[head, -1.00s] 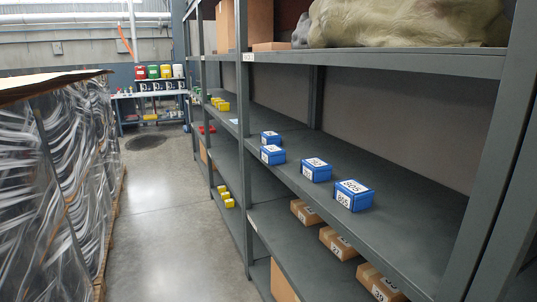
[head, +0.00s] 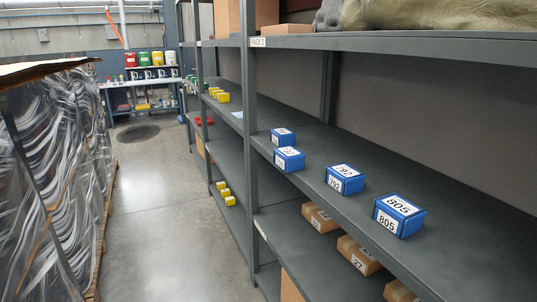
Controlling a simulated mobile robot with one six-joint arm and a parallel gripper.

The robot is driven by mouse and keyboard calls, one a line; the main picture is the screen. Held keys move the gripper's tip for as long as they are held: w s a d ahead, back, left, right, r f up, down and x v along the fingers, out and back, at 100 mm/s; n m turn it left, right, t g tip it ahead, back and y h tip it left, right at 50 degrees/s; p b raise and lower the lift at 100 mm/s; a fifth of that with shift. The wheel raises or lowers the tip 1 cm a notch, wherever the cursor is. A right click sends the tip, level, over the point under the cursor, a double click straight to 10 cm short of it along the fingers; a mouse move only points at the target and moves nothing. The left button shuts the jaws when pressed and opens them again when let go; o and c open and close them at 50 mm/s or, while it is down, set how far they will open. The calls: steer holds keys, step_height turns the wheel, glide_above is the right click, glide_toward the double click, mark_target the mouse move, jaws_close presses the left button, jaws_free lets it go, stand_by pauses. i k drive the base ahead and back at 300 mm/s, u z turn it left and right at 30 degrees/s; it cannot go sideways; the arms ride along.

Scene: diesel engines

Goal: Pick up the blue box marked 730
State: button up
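Several blue boxes with white number labels stand in a row on the middle shelf (head: 440,190) of the rack at right. The nearest box (head: 400,216) reads 805. The one beyond it (head: 345,180) seems to read 792. A third box (head: 289,159) and a fourth, farthest box (head: 283,137) have labels too small to read for certain. I cannot tell which of them, if any, is marked 730. My gripper is not in view.
Brown numbered boxes (head: 359,255) sit on the shelf below. A rack upright (head: 250,120) separates the bays; yellow boxes (head: 222,97) lie beyond it. A wrapped pallet load (head: 55,180) stands at left. The floor aisle (head: 160,220) between is clear.

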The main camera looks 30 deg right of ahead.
mark_target(289, 159)
steer(key=u, duration=0.6)
steer(key=i, duration=0.95)
steer(key=u, duration=0.4)
